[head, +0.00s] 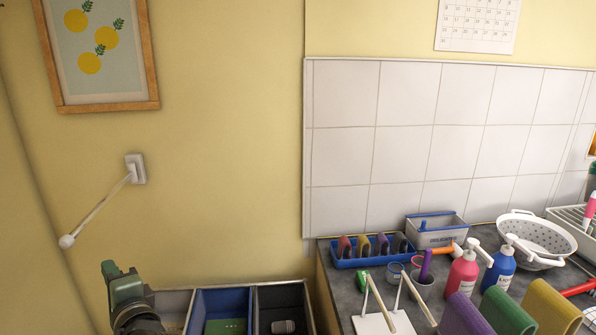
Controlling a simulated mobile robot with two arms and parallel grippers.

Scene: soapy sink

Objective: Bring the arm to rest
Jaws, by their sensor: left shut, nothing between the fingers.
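My left gripper (110,270) shows at the lower left of the head view, dark green and pointing upward. It is shut and holds nothing. It is in front of the yellow wall, left of the sorting bins, and seems apart from everything around it. Its wrist runs down to the bottom edge of the picture, and the rest of the arm is out of view. My right gripper is not in view.
A white wall rail (95,214) sticks out above my left gripper. Open bins (222,292) stand to its right. The counter (342,287) holds a blue sponge rack (345,263), pump bottles (463,275), a white colander (540,225) and a grey caddy (449,239).

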